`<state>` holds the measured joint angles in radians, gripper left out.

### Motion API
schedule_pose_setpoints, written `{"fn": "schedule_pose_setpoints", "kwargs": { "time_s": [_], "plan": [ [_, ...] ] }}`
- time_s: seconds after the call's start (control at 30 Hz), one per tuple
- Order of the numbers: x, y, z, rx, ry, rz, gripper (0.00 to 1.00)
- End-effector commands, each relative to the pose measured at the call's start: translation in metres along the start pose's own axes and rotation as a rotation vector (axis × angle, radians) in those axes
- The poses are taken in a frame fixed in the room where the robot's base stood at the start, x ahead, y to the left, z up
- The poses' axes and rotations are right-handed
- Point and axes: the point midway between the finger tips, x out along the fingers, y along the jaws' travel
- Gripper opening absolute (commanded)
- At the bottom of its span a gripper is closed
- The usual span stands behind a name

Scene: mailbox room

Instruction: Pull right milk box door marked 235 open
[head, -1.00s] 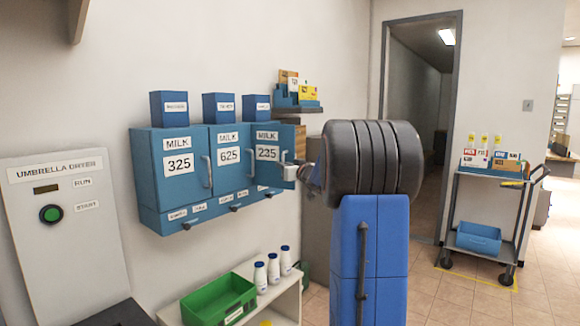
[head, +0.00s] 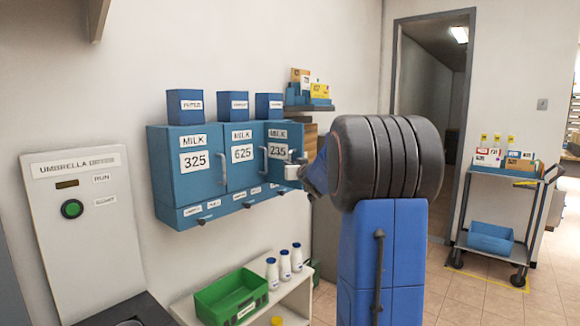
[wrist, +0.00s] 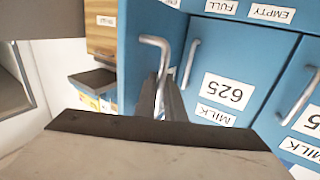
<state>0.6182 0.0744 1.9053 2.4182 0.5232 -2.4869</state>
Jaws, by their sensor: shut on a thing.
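The blue milk box door marked 235 (head: 277,141) is the right one of three doors on the wall unit. My gripper (head: 294,171) is at its right edge in the head view, where my dark arm link hides part of the area. In the wrist view, my gripper's dark fingers (wrist: 163,97) are shut on the light bent handle (wrist: 153,42) of this door. The door panel looks narrow and angled beside the 625 door there. I cannot tell how far it stands out from the box.
The 625 door (head: 240,176) and 325 door (head: 194,188) look shut. Below are a green crate (head: 232,297) and milk bottles (head: 284,266) on a shelf. An umbrella dryer (head: 84,232) stands left. A cart (head: 491,239) and doorway are at right.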

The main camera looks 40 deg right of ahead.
Motion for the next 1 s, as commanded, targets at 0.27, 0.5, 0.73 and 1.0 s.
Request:
{"fn": "schedule_pose_setpoints", "kwargs": {
  "time_s": [0.27, 0.5, 0.73, 1.0],
  "plan": [
    [0.000, 0.000, -0.002, -0.001, 0.003, -0.001, 0.17],
    [-0.001, 0.000, -0.001, 0.000, 0.001, 0.000, 0.17],
    [-0.020, 0.001, -0.002, 0.001, 0.002, 0.001, 0.17],
    [-0.069, 0.001, -0.002, 0.000, 0.002, 0.002, 0.17]
  ]
}}
